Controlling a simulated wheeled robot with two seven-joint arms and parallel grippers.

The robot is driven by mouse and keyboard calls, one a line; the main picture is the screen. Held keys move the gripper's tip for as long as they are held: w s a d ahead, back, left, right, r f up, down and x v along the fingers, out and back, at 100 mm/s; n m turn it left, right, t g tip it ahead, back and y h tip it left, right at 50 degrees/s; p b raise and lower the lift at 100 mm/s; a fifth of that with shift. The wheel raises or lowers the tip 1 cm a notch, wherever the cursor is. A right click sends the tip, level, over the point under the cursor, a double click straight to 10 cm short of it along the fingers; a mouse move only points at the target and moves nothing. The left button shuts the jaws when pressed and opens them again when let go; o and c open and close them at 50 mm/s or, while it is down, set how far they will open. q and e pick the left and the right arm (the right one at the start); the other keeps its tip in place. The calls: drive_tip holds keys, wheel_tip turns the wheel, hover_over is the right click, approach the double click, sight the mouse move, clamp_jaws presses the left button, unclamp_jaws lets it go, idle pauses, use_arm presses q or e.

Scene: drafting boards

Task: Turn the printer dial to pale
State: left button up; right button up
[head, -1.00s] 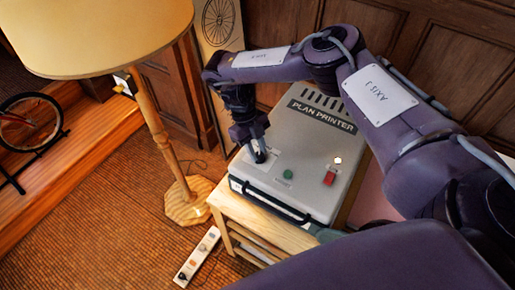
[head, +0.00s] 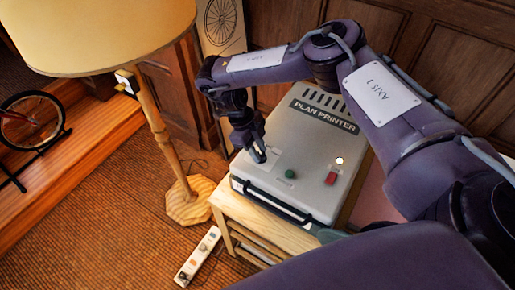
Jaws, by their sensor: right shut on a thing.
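The grey plan printer (head: 308,145) sits on a small wooden table, its dark "PLAN PRINTER" label toward the back. My right gripper (head: 259,157) reaches down to the left front of its top and is shut on the dial there. The dial is mostly hidden by the fingers, so its pointer and the "pale" mark cannot be read. A green button (head: 290,173), a red switch (head: 331,179) and a small white lamp (head: 339,160) show to the right of the gripper. My left gripper is not in view.
A floor lamp with a cream shade (head: 95,35) and wooden post stands left of the printer. A power strip (head: 199,256) lies on the brown floor in front. The wooden table (head: 262,232) has a bare front edge. Wood panelling stands behind.

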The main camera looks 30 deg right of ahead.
drive_tip(key=o, duration=1)
drive_tip(key=b+v, duration=0.1)
drive_tip(key=v, duration=0.6)
drive_tip(key=shift+r, duration=0.45)
